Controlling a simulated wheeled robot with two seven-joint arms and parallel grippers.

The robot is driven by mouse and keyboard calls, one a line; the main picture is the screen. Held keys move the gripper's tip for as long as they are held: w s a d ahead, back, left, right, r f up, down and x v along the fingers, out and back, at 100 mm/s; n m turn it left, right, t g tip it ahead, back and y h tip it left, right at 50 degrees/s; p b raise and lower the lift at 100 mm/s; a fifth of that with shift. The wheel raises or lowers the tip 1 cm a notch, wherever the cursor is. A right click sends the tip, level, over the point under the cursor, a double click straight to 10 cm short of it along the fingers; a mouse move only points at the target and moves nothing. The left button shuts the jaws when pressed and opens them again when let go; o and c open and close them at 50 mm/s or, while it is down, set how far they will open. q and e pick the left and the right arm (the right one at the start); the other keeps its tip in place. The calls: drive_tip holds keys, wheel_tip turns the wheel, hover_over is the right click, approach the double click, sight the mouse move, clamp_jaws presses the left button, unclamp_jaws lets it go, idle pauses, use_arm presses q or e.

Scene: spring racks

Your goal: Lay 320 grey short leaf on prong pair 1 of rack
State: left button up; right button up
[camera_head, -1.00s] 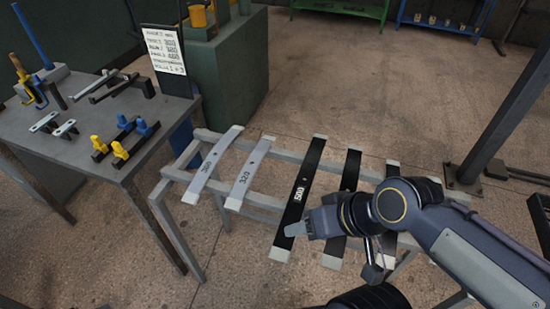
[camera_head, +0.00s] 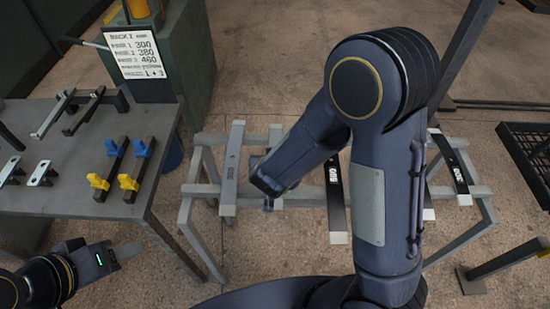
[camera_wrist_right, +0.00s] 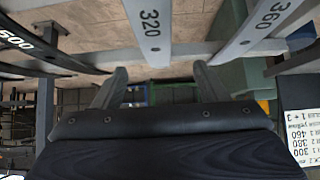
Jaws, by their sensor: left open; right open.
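The grey 320 leaf (camera_wrist_right: 150,30) hangs ahead of my right gripper (camera_wrist_right: 160,80) in the right wrist view. The open fingers are on either side of its line, apart from it, with nothing between them. My left gripper (camera_head: 128,250) is open and empty at the lower left, by the table's front edge. Metal bars (camera_head: 85,112) stand on the dark table (camera_head: 60,208); I cannot tell which are prong pair 1.
A grey 360 leaf (camera_wrist_right: 262,25) lies beside the 320 leaf. Black leaves, one marked 500 (camera_head: 334,195), lie farther right on the grey stand (camera_head: 205,190). Blue and yellow clamps (camera_head: 128,183) sit on the table. A written sheet (camera_head: 139,53) stands behind.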

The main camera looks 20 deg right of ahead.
drive_tip(key=x, duration=0.2)
drive_tip(key=b+x, duration=0.1)
drive_tip(key=x, duration=0.4)
drive_tip(key=shift+s+d+f, duration=0.1)
drive_tip(key=shift+d+f, duration=0.1)
drive_tip(key=shift+d, duration=0.1)
drive_tip(key=shift+c, duration=0.3)
drive_tip(key=shift+r, duration=0.1)
clamp_jaws()
